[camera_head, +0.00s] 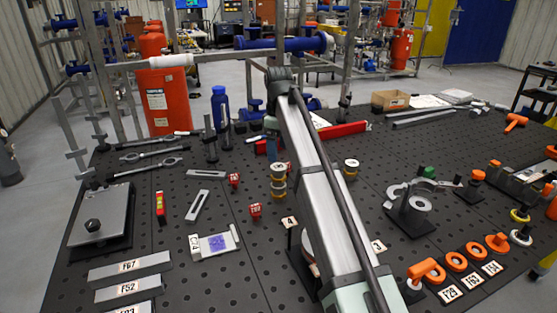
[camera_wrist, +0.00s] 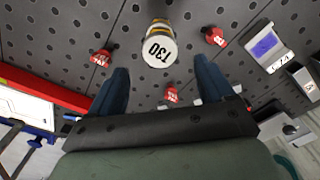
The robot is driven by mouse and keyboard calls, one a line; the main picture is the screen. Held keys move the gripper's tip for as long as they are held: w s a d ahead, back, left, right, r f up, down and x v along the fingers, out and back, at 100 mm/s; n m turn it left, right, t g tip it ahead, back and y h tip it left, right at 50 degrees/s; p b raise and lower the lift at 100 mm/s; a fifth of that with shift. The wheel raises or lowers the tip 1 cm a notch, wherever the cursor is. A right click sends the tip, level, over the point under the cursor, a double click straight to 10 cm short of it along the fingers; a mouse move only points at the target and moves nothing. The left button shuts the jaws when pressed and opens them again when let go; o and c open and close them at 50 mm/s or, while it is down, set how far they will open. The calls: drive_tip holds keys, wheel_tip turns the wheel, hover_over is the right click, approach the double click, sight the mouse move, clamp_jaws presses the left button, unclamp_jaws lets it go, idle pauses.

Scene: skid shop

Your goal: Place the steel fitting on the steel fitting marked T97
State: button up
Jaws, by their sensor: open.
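A cylindrical fitting with gold bands and a white top reading T30 (camera_wrist: 160,48) stands on the bench in the wrist view, in front of the gap between my fingers. It appears to be the banded cylinder (camera_head: 278,180) left of my arm in the head view, where I cannot tell whether it is one piece or two stacked. A similar cylinder (camera_head: 351,168) stands right of my arm, its marking too small to read. I cannot make out T97 anywhere. My gripper (camera_wrist: 159,68) is open, with nothing between its fingers.
Small red labelled pieces (camera_wrist: 214,36) (camera_wrist: 102,58) (camera_wrist: 171,95) surround the T30 cylinder. A white device with a purple screen (camera_head: 215,243) lies front left. A red bar (camera_head: 345,130) lies behind. My arm crosses the bench.

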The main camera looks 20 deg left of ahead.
drive_tip(key=shift+r, duration=1.05)
drive_tip(key=shift+o, duration=0.3)
idle(3.0)
